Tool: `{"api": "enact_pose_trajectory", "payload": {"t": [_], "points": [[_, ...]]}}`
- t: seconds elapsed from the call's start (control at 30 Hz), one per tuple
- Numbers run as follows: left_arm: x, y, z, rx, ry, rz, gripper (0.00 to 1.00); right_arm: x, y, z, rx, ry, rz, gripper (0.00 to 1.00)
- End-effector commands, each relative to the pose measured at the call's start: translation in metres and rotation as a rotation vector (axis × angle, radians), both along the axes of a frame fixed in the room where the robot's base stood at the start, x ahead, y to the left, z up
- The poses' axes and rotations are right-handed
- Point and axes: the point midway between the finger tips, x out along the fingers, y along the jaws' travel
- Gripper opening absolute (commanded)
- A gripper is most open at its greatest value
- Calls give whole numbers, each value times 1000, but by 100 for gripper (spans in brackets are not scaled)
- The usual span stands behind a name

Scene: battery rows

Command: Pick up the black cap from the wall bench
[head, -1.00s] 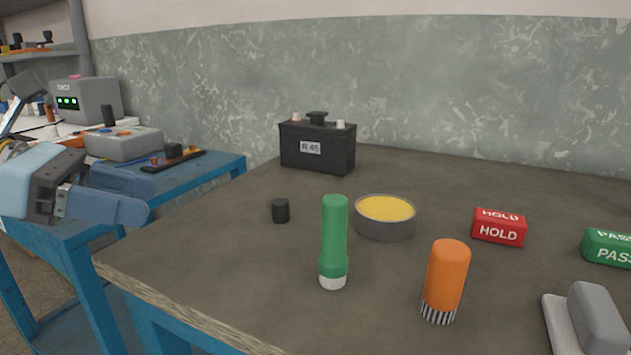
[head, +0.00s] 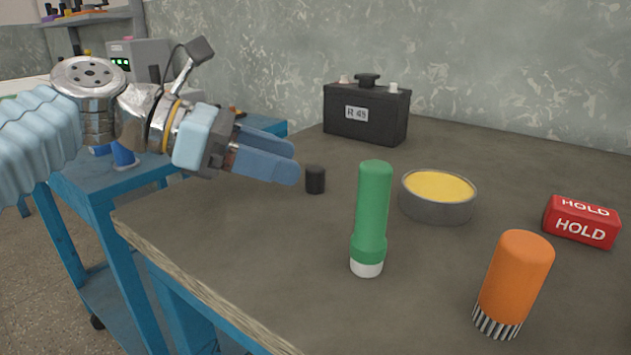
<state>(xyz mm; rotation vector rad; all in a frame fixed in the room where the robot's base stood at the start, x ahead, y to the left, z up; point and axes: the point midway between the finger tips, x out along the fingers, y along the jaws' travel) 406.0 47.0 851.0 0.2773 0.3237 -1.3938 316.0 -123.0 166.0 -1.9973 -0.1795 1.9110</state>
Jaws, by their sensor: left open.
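The black cap (head: 315,179) is a small dark cylinder standing upright on the grey top of the wall bench (head: 270,260), near its left edge. My left gripper (head: 296,160) comes in from the left with its two blue fingers pointing right. The fingers are open, and their tips are just left of the cap and a little above it in the picture. I see no cap between them, and I cannot tell whether they touch it. My right gripper is not in view.
A green torch-like cylinder (head: 371,215) stands right of the cap, close by. A blue side table (head: 100,195) stands left.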

Motion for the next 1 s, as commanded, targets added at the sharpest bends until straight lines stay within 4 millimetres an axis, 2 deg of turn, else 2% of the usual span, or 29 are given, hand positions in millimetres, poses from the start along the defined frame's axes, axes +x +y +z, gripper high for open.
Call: {"api": "enact_pose_trajectory", "payload": {"t": [0.03, 0.2, 0.47, 0.8, 0.83, 1.0], "points": [[2, -8, -7, 2, 2, -4, 57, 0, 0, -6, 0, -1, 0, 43], [7, -32, -16, 1, 0, -3, 57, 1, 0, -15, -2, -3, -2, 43], [8, -36, -16, 0, 0, -1, 56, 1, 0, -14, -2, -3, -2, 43], [8, -36, -16, 0, 0, -1, 4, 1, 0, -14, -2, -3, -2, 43], [8, -36, -15, 0, 0, -1, 0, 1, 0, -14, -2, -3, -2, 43], [8, -36, -16, 1, 1, -1, 0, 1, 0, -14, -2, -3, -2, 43]]}}
